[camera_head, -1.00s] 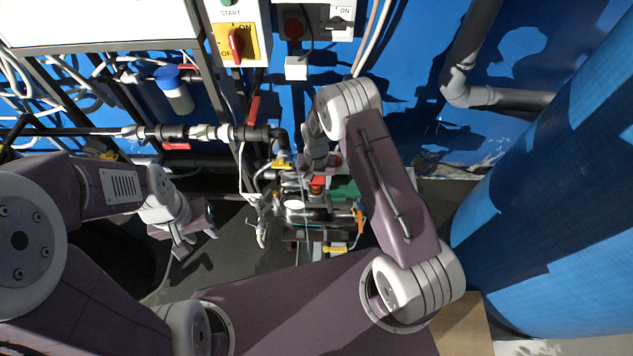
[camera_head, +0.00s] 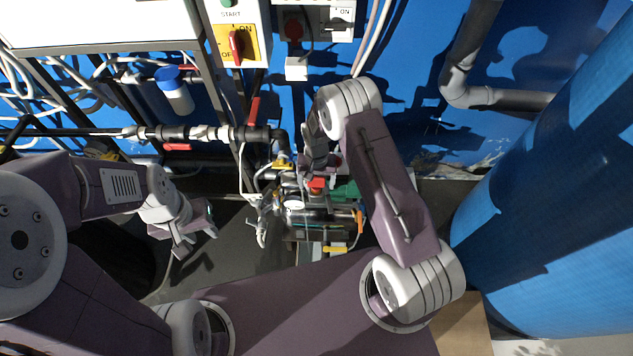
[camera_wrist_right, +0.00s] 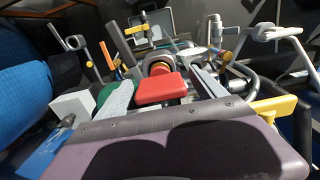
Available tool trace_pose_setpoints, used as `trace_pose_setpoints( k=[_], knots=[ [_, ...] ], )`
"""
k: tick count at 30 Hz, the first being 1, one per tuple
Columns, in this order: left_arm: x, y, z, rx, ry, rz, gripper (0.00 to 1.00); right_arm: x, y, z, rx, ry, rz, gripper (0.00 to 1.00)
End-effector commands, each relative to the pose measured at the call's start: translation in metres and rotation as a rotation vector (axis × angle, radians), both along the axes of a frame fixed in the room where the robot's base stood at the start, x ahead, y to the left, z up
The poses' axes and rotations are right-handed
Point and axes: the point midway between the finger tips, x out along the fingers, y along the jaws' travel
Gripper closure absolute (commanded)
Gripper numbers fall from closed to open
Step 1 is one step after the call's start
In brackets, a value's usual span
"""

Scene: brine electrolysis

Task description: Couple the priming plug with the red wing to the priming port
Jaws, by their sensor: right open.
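The red wing of the priming plug (camera_wrist_right: 162,88) shows as a red block in the middle of the right wrist view. It also shows in the head view (camera_head: 317,185), over the pipework. My right gripper (camera_head: 318,178) is open, with its fingers on either side of the red wing; I cannot tell whether they touch it. A grey round fitting (camera_wrist_right: 159,68) shows just behind the red wing; the plug's lower end is hidden, and I cannot tell whether it sits in the priming port. My left gripper (camera_head: 196,244) looks open and empty, to the left of the pipework.
A yellow-handled valve (camera_wrist_right: 270,108) lies close at the right of the right wrist view, and a green part (camera_wrist_right: 104,93) at its left. A large blue tank (camera_head: 560,220) stands at the right. A pipe with red-handled valves (camera_head: 200,132) runs along the wall.

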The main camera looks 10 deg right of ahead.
Motion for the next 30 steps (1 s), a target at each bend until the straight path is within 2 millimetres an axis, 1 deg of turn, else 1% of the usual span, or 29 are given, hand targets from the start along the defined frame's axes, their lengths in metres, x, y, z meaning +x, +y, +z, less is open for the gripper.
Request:
trace_pose_setpoints(
  k=[3,5,6,8,9,12,21,22,23,24,25,30],
  knots=[
    [0.0000,0.0000,-0.0003,0.000,0.000,0.000,0.64,-0.0003,0.0000,-0.0004,0.000,0.001,0.000,0.20],
    [0.0000,0.0000,-0.0003,0.000,0.000,0.000,0.64,-0.0002,0.0000,-0.0004,0.000,0.001,0.000,0.37],
    [-0.0001,0.0000,-0.0003,0.000,0.000,0.000,0.64,-0.0002,0.0000,-0.0004,0.000,0.001,0.000,0.48],
    [-0.0001,0.0000,-0.0003,0.000,0.000,0.000,0.64,-0.0002,0.0000,-0.0005,0.000,0.001,0.000,0.65],
    [-0.0001,0.0000,-0.0003,0.000,0.000,0.000,0.64,-0.0002,0.0000,-0.0005,0.000,0.001,0.000,0.76],
    [-0.0001,0.0000,-0.0003,0.000,0.000,0.000,0.64,-0.0001,0.0000,-0.0004,0.000,0.000,0.000,1.00],
    [0.0000,0.0000,0.0003,0.000,0.000,0.000,0.64,-0.0005,-0.0002,-0.0005,0.000,0.000,0.000,1.00],
    [0.0000,0.0000,0.0003,0.000,0.000,0.000,0.64,-0.0005,-0.0002,-0.0005,0.000,0.000,0.000,0.43],
    [0.0000,0.0000,0.0003,0.000,0.000,0.000,0.64,-0.0006,-0.0001,-0.0005,0.000,0.001,0.000,0.35],
    [0.0000,0.0000,0.0003,0.000,0.000,0.000,0.64,-0.0006,-0.0001,-0.0005,0.000,0.001,0.000,0.24],
    [0.0000,0.0000,0.0003,0.000,0.000,0.000,0.64,-0.0006,-0.0001,-0.0005,0.000,0.001,0.000,0.20],
    [0.0000,0.0000,0.0003,0.000,0.000,0.000,0.64,-0.0006,-0.0001,-0.0005,0.000,0.001,0.000,0.20]
  ],
)
